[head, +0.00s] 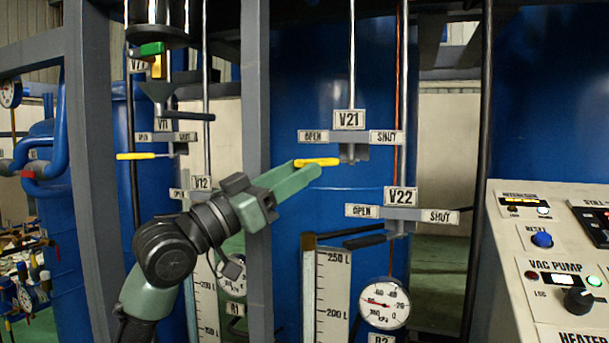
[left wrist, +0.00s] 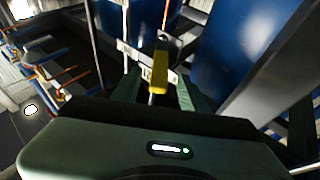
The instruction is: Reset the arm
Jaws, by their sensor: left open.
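My left gripper (head: 306,170) reaches in from the left and ends at the yellow lever (head: 322,162) below the V21 plate (head: 349,119). The lever points left, under the OPEN label. In the left wrist view the open green fingers (left wrist: 158,88) stand on either side of the yellow lever (left wrist: 159,82), with visible gaps. Whether a finger touches it elsewhere, I cannot tell. My right gripper is in neither view.
The V22 plate (head: 400,197) and its dark lever sit below right. Another yellow lever (head: 136,156) is at V11. A grey post (head: 256,90) stands near my forearm. A control panel (head: 508,225) is at the right, and a pressure gauge (head: 384,303) is low.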

